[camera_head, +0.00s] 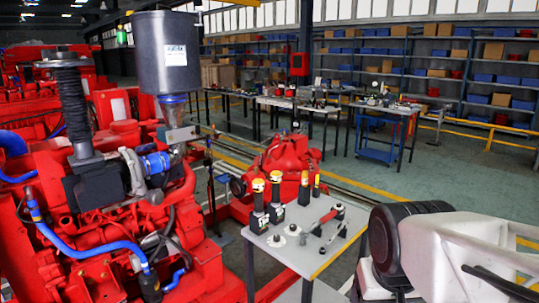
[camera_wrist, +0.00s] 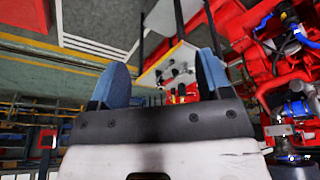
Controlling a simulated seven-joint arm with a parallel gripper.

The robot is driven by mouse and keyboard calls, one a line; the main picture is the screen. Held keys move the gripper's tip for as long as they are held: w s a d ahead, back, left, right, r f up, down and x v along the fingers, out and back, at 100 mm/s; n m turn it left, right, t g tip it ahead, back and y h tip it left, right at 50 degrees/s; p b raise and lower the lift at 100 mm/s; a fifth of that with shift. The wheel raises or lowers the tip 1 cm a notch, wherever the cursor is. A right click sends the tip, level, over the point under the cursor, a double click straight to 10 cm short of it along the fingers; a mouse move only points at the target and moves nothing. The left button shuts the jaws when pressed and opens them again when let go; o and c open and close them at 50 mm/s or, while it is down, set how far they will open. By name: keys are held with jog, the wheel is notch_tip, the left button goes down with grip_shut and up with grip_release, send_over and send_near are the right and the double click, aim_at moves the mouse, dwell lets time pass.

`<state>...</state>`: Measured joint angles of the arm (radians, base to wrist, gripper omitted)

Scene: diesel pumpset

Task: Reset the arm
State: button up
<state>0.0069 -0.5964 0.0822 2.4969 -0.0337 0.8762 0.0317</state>
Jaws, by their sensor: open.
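My gripper (camera_wrist: 163,76) shows in the wrist view with two blue fingers held wide apart. Nothing is between them. In the head view my white and black arm fills the lower right corner, and the gripper's fingers are not visible there. The small grey table (camera_head: 318,264) stands left of my arm in the head view. It also shows beyond the fingers in the wrist view (camera_wrist: 172,61), apart from them.
The table carries yellow-topped black tools (camera_head: 276,198) and a red-handled tool (camera_head: 328,218). A large red engine (camera_head: 100,262) with blue hoses fills the left. A red machine part (camera_head: 290,160) stands behind the table. Workbenches (camera_head: 390,107) and shelves are farther back, with open floor before them.

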jog(key=s, duration=0.3)
jog(key=shift+s+a+f+g, duration=0.1)
jog(key=shift+a+f+g, duration=0.05)
jog(key=shift+f+g, duration=0.2)
